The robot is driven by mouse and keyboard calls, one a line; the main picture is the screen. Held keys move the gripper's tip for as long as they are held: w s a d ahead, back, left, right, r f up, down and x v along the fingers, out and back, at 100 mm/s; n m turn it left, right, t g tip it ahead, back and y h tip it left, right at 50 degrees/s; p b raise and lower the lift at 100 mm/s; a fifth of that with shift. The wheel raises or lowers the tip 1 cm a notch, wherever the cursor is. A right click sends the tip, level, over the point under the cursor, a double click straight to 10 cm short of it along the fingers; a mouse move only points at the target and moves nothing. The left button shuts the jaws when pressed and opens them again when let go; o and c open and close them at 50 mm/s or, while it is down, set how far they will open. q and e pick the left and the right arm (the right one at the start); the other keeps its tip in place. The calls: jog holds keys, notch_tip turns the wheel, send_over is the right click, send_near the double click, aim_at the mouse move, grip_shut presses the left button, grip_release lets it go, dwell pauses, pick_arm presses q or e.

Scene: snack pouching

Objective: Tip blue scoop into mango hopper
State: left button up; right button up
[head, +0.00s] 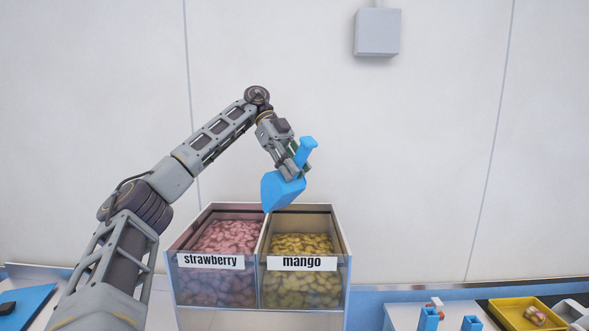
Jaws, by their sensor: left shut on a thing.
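My left gripper (294,167) is shut on the blue scoop (282,190) and holds it above the hoppers. The scoop is tilted, with its handle end up to the right and its wide end low to the left. The scoop's wide end is near the top of the divider between the two hoppers, over the back left part of the mango hopper (302,264). The mango hopper is clear-fronted and holds yellow pieces. I cannot see what is inside the scoop. My right gripper is not in view.
The strawberry hopper (211,262) with pink pieces stands directly left of the mango hopper. At the lower right are a yellow tray (513,318) with a small item in it and blue pieces (429,319). A grey box (377,33) is on the wall.

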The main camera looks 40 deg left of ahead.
pick_arm(q)
jog(key=shift+r+y, duration=0.45)
jog(key=shift+y, duration=0.6)
jog(key=shift+r+y, duration=0.4)
jog(key=shift+y, duration=0.65)
jog(key=shift+r, duration=0.1)
jog(key=shift+r+t+y, duration=0.2)
jog(key=shift+r+y, duration=0.25)
jog(key=shift+y, duration=0.8)
jog(key=shift+r+t+y, duration=0.2)
jog(key=shift+r+y, duration=0.2)
jog(key=shift+y, duration=0.85)
